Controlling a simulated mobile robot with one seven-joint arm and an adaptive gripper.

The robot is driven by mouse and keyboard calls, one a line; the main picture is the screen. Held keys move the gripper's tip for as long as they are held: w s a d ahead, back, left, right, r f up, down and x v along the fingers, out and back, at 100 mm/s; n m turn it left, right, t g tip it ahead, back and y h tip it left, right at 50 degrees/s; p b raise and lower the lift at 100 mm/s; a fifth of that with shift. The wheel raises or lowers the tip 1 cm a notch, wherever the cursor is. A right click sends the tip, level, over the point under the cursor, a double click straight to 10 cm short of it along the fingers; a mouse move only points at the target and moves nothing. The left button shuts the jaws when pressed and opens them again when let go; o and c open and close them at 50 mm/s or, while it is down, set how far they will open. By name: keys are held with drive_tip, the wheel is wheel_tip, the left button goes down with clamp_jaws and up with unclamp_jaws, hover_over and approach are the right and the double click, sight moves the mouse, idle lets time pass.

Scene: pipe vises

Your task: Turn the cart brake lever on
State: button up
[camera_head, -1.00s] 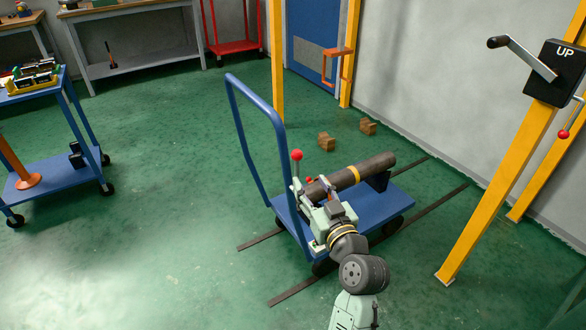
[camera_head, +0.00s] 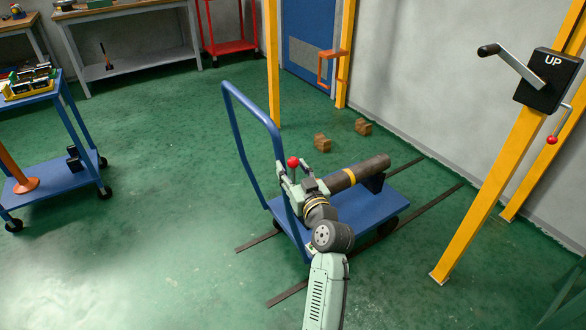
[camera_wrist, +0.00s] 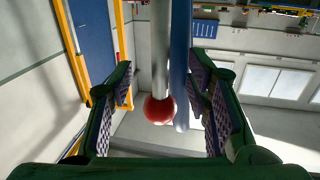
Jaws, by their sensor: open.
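The blue cart (camera_head: 365,208) stands on two dark floor rails. Its brake lever shows as a red ball knob (camera_head: 293,162) beside the cart's push handle (camera_head: 232,100). My gripper (camera_head: 291,174) is open at the lever, just below the knob in the head view. In the wrist view, the red knob (camera_wrist: 159,110) and its grey rod (camera_wrist: 160,45) lie between my gripper's two open fingers (camera_wrist: 160,95), with gaps on both sides. The lever's base is hidden behind my gripper and arm in the head view.
A dark pipe (camera_head: 372,168) with a yellow band lies on the cart. Yellow posts (camera_head: 490,190) with a crank box (camera_head: 548,80) stand to the right. Two wooden blocks (camera_head: 322,143) lie behind the cart. A blue trolley (camera_head: 60,182) is at the left, with open floor between.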

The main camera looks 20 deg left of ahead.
drive_tip(key=shift+c, duration=0.3)
drive_tip(key=shift+d, duration=0.1)
drive_tip(key=c, duration=0.9)
clamp_jaws()
drive_tip(key=shift+w, duration=0.1)
